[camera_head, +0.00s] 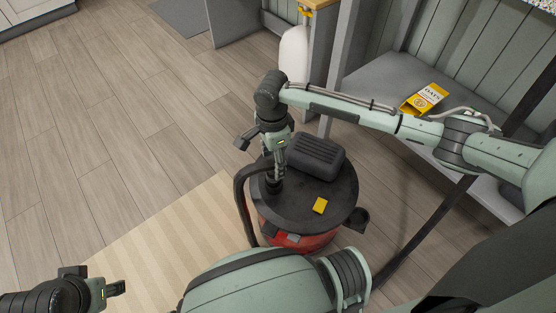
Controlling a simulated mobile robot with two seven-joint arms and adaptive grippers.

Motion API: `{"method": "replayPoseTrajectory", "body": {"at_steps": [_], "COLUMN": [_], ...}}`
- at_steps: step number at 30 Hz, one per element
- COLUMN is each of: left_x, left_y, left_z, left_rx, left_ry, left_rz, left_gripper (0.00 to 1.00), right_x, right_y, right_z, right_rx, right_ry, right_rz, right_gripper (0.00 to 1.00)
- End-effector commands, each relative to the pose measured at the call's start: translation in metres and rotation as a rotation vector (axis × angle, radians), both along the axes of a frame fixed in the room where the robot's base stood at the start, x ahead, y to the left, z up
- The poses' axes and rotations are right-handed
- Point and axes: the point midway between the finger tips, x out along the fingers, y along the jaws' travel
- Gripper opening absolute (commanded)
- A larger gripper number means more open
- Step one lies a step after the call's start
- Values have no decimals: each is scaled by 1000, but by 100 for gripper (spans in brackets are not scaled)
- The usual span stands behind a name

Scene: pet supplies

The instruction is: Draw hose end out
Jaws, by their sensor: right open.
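A shop vacuum (305,198) with a black lid and red drum stands on the floor at centre. Its black hose (242,198) curves up along the left side and meets the lid at a dark fitting (273,183) near the left rim, where the hose end appears to sit. My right gripper (262,154) points down just above that fitting, its fingers apart. One finger is left of the hose and the other overlaps the fitting in the picture; I cannot tell whether it touches. My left gripper (96,281) is at the bottom left, open and empty, away from the vacuum.
A yellow tag (320,205) lies on the lid, in front of a dark motor housing (316,153). A grey bench (385,85) behind holds a yellow oats box (424,98). A white bottle (294,52) stands behind. A striped mat (165,245) and clear wooden floor lie left.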

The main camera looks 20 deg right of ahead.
Motion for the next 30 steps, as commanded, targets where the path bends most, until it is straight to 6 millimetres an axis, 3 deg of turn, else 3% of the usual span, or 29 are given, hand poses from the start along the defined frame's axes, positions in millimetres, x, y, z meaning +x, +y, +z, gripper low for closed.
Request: {"method": "replayPoseTrajectory", "body": {"at_steps": [2,5,15,29,30], "left_x": [-1,-5,40,50,50], "left_y": [0,-2,-32,-40,-40], "left_z": [-1,15,24,29,29], "left_rx": [1,0,-58,-72,-72], "left_ry": [3,-16,-215,-265,-264], "left_rz": [1,5,-72,-89,-89], "left_gripper": [44,44,44,44,44], "right_x": [-1,-1,0,0,0], "right_y": [0,-1,0,0,0], "right_z": [-11,-27,-66,-73,-73], "right_rx": [-2,-3,-1,-1,-1], "right_ry": [3,2,0,0,0], "right_rz": [0,0,1,1,1], "right_gripper": [57,57,57,57,52]}}
